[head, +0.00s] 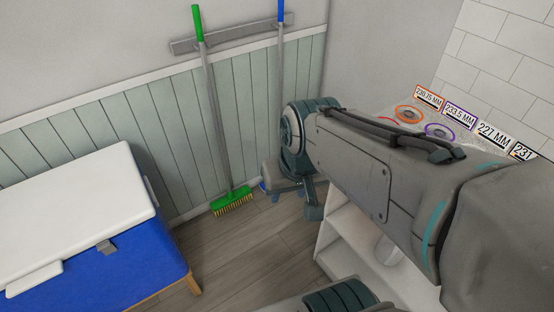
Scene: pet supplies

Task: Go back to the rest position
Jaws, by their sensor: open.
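My arm fills the right side of the head view, reaching from the lower right to a large joint near the middle. My gripper (300,199) shows small and partly hidden below that joint, in front of the wall and floor. It is open, and I see nothing held in it.
A blue chest with a white lid (80,215) stands at the left. A green broom (232,202) and a blue-handled one (279,70) hang from a wall rack (235,34). A white shelf unit (345,245) stands behind my arm, with labelled rings (440,131) above. Wooden floor (240,255) is clear between.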

